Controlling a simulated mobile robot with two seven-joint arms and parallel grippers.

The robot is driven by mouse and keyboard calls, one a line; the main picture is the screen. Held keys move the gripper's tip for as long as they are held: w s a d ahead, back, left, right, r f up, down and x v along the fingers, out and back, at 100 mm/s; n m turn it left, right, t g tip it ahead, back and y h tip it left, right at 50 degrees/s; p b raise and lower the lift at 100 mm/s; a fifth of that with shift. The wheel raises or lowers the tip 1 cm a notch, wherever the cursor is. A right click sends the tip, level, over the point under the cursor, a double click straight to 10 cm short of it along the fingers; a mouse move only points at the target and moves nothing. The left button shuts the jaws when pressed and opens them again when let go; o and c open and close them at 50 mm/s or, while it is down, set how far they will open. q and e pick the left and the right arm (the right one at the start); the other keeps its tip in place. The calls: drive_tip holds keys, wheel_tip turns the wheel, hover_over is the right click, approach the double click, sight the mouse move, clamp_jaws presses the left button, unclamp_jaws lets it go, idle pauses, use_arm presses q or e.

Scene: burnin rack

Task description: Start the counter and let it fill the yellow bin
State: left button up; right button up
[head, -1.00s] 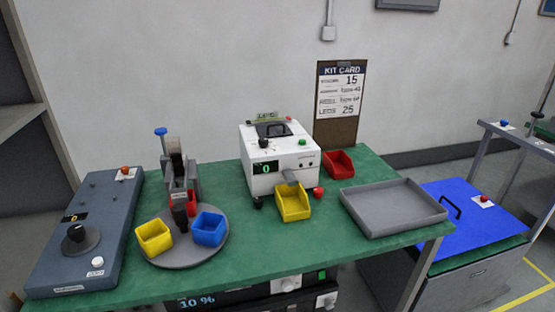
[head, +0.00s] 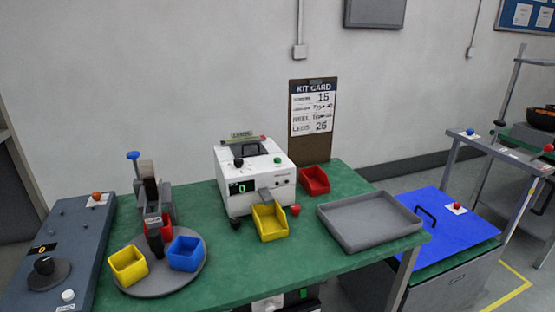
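The counter (head: 232,166) is a white box near the back middle of the green table. Its small display (head: 242,188) reads 0 in green. A green button (head: 278,160) and a black knob (head: 239,163) sit on its top, and a red knob (head: 295,210) is low at its right front. A yellow bin (head: 269,222) stands under the counter's grey chute (head: 265,195) and looks empty. Another yellow bin (head: 128,266) stands on the round grey turntable (head: 165,284) at the left. Neither of my grippers is in view.
A blue bin (head: 186,254) shares the turntable. A red bin (head: 314,181) stands right of the counter, with an empty grey tray (head: 368,221) beyond it. A grey panel (head: 60,250) with a knob lies at the left. A kit card (head: 312,112) hangs behind.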

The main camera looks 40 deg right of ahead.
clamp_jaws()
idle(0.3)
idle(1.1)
